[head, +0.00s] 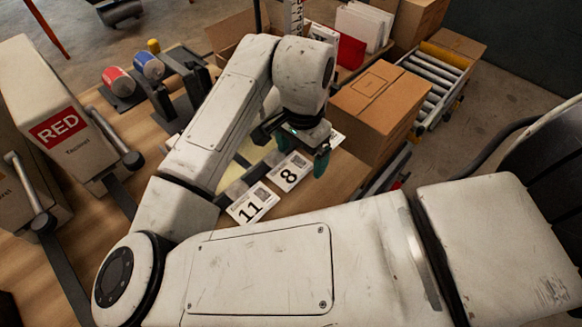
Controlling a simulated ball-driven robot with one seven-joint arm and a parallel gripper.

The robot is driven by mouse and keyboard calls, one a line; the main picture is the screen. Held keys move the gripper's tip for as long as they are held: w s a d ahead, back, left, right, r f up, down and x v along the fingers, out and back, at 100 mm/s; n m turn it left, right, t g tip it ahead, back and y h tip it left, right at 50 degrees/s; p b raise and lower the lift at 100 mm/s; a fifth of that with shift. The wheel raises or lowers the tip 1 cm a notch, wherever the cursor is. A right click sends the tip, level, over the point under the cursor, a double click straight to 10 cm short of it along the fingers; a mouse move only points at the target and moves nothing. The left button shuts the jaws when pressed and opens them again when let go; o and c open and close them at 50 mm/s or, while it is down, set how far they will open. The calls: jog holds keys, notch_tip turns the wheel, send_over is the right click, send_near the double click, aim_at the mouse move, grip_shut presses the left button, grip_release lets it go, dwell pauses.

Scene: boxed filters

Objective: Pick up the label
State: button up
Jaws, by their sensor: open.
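A white label marked 8 (289,172) lies on the wooden table, close below my gripper in the picture. A second white label marked 11 (251,204) lies to its lower left. Part of another white card (336,139) shows just right of my gripper, its face mostly hidden. My gripper (303,152) has green fingertips spread apart with nothing seen between them. It points down over the upper end of the label row. Its exact height above the cards cannot be told, and my arm hides part of the table behind it.
A closed cardboard box (379,108) stands right of my gripper, beside a roller conveyor (433,85). A white box marked RED (58,120) stands at the left. Red (117,80) and blue (148,65) rolls sit at the back left. Bare table (325,190) lies right of the labels.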

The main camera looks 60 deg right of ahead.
jog(key=shift+c, duration=0.3)
jog(key=c, duration=0.9)
